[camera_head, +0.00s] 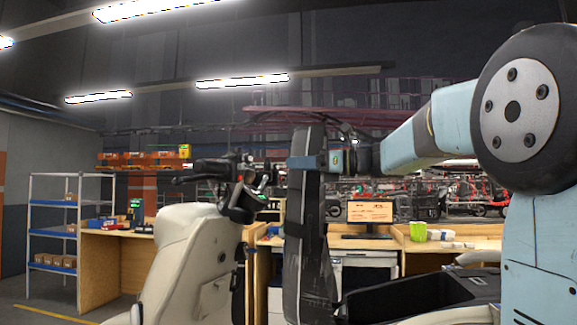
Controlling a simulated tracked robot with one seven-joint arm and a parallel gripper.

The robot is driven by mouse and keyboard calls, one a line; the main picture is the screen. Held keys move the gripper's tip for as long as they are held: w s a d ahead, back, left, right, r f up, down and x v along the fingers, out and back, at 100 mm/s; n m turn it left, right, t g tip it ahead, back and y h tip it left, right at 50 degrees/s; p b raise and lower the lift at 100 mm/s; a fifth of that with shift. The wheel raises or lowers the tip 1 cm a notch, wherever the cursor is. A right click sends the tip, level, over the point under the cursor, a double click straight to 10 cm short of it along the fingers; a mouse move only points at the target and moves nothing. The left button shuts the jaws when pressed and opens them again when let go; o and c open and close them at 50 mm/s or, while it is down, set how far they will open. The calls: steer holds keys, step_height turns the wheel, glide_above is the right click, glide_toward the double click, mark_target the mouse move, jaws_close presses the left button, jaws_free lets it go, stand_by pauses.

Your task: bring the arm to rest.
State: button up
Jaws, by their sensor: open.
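My arm, with pale blue links and a large black joint, comes in from the right and reaches across the middle of the view.
A shelf unit (70,204) with blue shelves and boxes stands at the left. Wooden workbenches (118,258) stand behind, with a monitor (370,212) and a green cup (418,231).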

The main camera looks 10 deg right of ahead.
steer(key=shift+d, duration=0.1)
stand_by(0.4)
steer(key=s+f+n+g+h, duration=0.2)
steer(key=s+f+n+h, duration=0.6)
steer(key=s+f, duration=0.75)
steer(key=s+d+f+n+h, duration=0.4)
steer(key=s+f+n, duration=0.2)
steer(key=f+n, duration=0.1)
steer(key=s+d+f+n+h, duration=0.4)
steer(key=s+d+f+n, duration=0.1)
steer(key=f, duration=0.5)
steer(key=s+n, duration=0.1)
steer(key=n, duration=0.1)
steer(key=shift+s+n+t+h, duration=0.15)
steer(key=shift+n+t+h, duration=0.15)
steer(key=shift+n, duration=0.1)
